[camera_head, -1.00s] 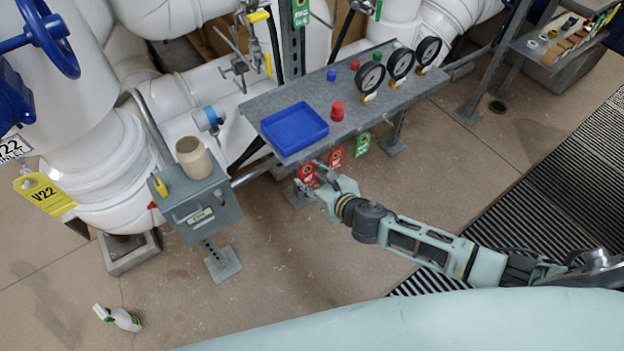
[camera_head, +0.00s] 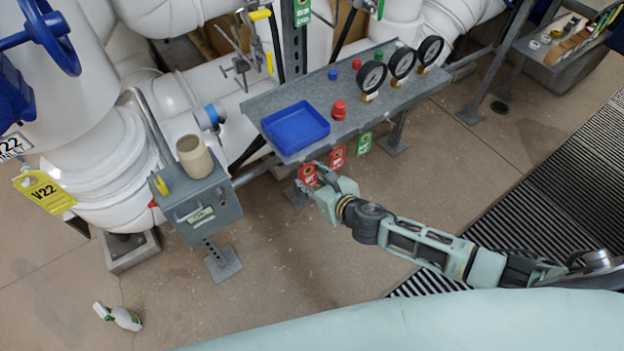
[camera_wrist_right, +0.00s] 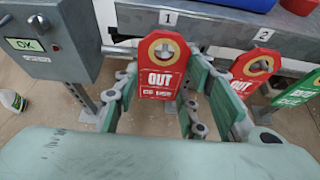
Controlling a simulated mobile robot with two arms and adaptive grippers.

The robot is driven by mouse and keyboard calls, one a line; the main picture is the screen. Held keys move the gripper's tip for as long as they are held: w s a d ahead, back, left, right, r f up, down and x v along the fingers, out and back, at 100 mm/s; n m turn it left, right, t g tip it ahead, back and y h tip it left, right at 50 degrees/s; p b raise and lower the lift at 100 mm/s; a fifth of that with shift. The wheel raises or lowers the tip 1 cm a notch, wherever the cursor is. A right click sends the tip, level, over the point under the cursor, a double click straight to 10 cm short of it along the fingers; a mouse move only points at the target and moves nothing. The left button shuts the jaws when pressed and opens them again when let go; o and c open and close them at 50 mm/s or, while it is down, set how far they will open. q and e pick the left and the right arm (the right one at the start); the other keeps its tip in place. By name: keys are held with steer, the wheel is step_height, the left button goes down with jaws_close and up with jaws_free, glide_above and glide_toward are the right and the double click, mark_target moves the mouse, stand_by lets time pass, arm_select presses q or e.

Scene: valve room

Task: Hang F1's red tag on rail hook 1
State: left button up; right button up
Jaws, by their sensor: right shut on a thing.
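The red tag (camera_wrist_right: 158,80), marked OUT, hangs upright at the front edge of the grey shelf, below the label 1 (camera_wrist_right: 168,18). A grey peg end shows in its brass-ringed hole, at hook 1 (camera_wrist_right: 165,50). How far the hole sits over the hook is hard to tell. My right gripper (camera_wrist_right: 160,92) has a finger on each side of the tag and is shut on it. In the head view the same tag (camera_head: 307,175) is at the tip of my right gripper (camera_head: 318,183), below the shelf's front corner. My left gripper is out of view.
A second red tag (camera_head: 337,157) hangs by label 2 (camera_wrist_right: 264,35), close to my right finger. A green tag (camera_head: 364,143) hangs further right. A blue tray (camera_head: 294,128), a red knob (camera_head: 338,110) and gauges stand on the shelf (camera_head: 260,104). A grey box (camera_head: 198,205) stands left.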

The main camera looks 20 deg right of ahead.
steer(key=o, duration=0.8)
steer(key=v, duration=1.2)
steer(key=s+d+f+m+g+h, duration=0.25)
steer(key=d+f+m, duration=0.25)
steer(key=f+m, duration=0.55)
steer(key=s+d+f+m+g+h, duration=0.2)
steer(key=s+d+f+m, duration=0.35)
steer(key=f, duration=0.85)
steer(key=s+a+f+m+g, duration=0.1)
steer(key=s+f+m+g, duration=0.1)
steer(key=s+f+m, duration=0.3)
steer(key=s+a+f+m+g, duration=0.1)
steer(key=s+f+m, duration=0.5)
steer(key=s, duration=0.8)
steer(key=s+a+f+m+g, duration=0.2)
steer(key=s+f+m, duration=0.4)
steer(key=s+m, duration=0.4)
steer(key=shift+s+m+g, duration=0.2)
steer(key=shift+m+g, duration=0.1)
steer(key=shift+g, duration=0.45)
